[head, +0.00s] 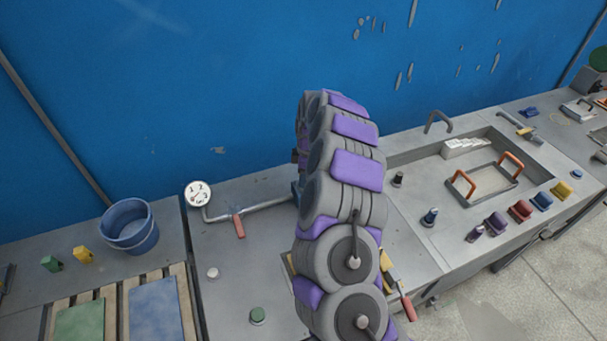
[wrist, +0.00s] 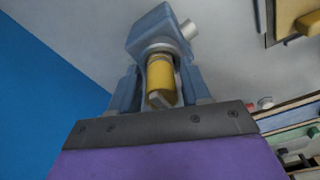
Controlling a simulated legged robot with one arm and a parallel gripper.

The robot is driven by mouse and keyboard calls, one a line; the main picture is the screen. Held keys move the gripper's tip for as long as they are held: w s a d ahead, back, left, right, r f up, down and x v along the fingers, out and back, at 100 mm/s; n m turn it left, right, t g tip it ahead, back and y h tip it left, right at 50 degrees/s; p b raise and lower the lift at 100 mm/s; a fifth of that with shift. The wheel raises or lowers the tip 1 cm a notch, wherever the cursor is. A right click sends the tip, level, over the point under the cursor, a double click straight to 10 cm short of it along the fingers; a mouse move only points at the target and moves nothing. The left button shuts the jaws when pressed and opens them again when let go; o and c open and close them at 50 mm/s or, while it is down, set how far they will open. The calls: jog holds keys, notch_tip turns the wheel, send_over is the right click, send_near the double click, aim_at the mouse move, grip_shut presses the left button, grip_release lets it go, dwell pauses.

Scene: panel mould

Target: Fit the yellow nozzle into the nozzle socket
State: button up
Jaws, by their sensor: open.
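In the wrist view the yellow nozzle (wrist: 161,80) points out of a blue-grey block with a round collar, which looks like the nozzle socket (wrist: 158,34). The nozzle's inner end is hidden by the collar, so I cannot tell how deep it sits. My gripper (wrist: 160,88) is open, with one blue-grey finger on each side of the nozzle and gaps between. In the head view my arm hides the gripper and nozzle. Only a blue edge of the block (head: 296,189) shows at the end of the pipe.
The pipe with a red-handled valve (head: 238,226) and a gauge (head: 198,194) runs left of my arm. A blue bucket (head: 129,228) stands at left. A sink (head: 535,157) holding an orange-handled frame lies at right. The blue wall is close behind.

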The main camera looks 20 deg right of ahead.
jog(key=shift+s, duration=0.15)
jog(key=r, duration=0.4)
jog(key=r+p, duration=0.1)
jog(key=r, duration=0.2)
jog(key=d+r, duration=0.1)
jog(key=r, duration=0.3)
jog(key=shift+s+r, duration=0.1)
jog(key=shift+r, duration=0.2)
jog(key=s+a+r+m, duration=0.2)
jog(key=s+a+r, duration=0.45)
jog(key=s, duration=0.25)
jog(key=s+a+r+m, duration=0.2)
jog(key=s+a+r, duration=0.4)
jog(key=s+a, duration=0.3)
jog(key=s+d+f+m+g+h, duration=0.1)
jog(key=s+m, duration=0.8)
jog(key=s, duration=1.8)
jog(key=shift+s+d+f+m+g, duration=0.3)
jog(key=shift+f+g, duration=0.3)
jog(key=shift+f, duration=0.15)
